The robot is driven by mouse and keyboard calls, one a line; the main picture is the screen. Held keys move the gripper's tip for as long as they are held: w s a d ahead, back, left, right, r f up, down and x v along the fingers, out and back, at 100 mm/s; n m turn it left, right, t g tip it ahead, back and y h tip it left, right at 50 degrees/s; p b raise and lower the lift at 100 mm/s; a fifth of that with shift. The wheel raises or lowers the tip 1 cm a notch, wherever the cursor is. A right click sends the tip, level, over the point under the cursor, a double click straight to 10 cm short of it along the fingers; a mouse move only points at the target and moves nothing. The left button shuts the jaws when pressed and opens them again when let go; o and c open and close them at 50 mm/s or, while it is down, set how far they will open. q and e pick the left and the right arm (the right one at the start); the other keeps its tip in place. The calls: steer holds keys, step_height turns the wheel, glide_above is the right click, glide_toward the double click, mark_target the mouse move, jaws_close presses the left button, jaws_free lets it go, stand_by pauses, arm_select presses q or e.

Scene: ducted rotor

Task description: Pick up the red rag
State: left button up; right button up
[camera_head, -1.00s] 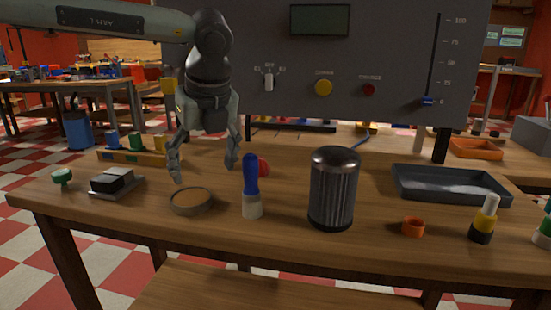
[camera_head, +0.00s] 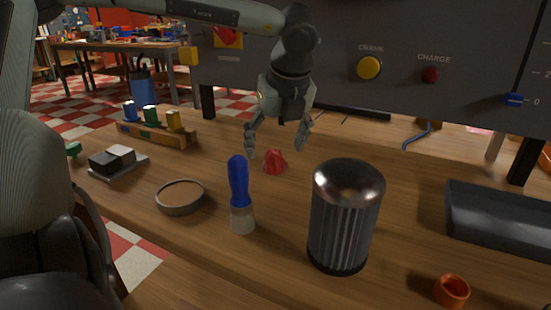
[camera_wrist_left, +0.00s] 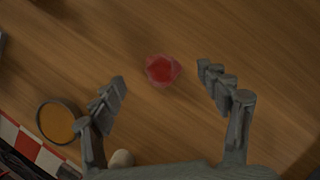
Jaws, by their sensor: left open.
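The red rag (camera_head: 275,162) is a small crumpled lump on the wooden table, behind the blue-handled brush. In the left wrist view the rag (camera_wrist_left: 161,70) lies alone on bare wood, a little beyond the fingertips and between their lines. My left gripper (camera_head: 277,150) is open and empty, pointing down above the table around the rag's position; its fingers also show in the left wrist view (camera_wrist_left: 162,78). It is not touching the rag in the wrist view. My right gripper is not seen.
A blue-handled brush (camera_head: 239,195) stands in front of the rag, with a dark ribbed canister (camera_head: 343,215) to its right. A round shallow dish (camera_head: 180,197) sits left. A dark tray (camera_head: 500,220) and orange ring (camera_head: 451,291) lie right. A control panel (camera_head: 400,60) rises behind.

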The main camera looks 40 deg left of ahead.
mark_target(275, 151)
arm_select(q)
steer(key=x, duration=0.3)
steer(key=shift+w+a+f, duration=0.1)
steer(key=shift+f, duration=0.05)
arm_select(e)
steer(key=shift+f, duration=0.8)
arm_select(q)
steer(key=shift+c, duration=0.3)
steer(key=c, duration=1.3)
step_height(275, 151, up, 18)
steer(key=shift+r, duration=0.1)
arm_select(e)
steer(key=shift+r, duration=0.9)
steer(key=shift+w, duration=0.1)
